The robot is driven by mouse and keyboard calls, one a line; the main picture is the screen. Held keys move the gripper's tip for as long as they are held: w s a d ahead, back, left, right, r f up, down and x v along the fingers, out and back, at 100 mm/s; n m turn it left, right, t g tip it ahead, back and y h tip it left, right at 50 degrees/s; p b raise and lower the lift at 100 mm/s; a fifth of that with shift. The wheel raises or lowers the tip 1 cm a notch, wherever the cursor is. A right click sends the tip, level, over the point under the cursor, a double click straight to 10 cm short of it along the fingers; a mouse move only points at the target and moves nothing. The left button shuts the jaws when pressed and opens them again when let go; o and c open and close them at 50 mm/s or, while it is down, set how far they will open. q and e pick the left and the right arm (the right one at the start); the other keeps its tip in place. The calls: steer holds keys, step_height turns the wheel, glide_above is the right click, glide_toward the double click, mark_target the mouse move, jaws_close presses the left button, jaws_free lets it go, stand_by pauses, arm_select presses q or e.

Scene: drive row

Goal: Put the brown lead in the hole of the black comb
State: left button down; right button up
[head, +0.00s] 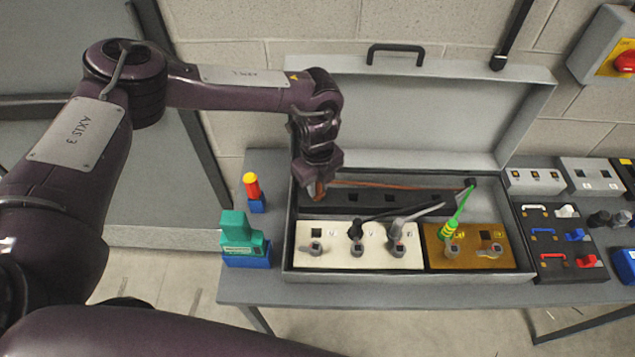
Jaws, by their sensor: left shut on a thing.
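The brown lead (400,186) runs across the back of the open grey case, from a dark block at its right end to my left gripper. My left gripper (318,190) points down at the back left of the case and is shut on the lead's free end, a brownish plug. The black comb (412,200) is a dark strip with several square holes along the back of the case floor. The gripper is over its left end and hides part of it. I cannot tell whether the plug touches the comb. My right gripper is not in view.
The case's raised lid (430,110) stands behind. In front of the comb are a cream panel (340,262) and an ochre panel (490,262) with black, grey and green leads. A green tool (240,238) and a red-yellow one (252,187) stand left of the case.

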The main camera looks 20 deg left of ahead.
arm_select(q)
steer(key=shift+f+b, duration=0.4)
steer(key=shift+f, duration=0.25)
steer(key=c, duration=1.2)
jaws_free()
step_height(320, 180, up, 8)
steer(key=shift+f+b, duration=0.1)
steer(key=shift+b, duration=1.1)
steer(key=shift+s+f, duration=0.1)
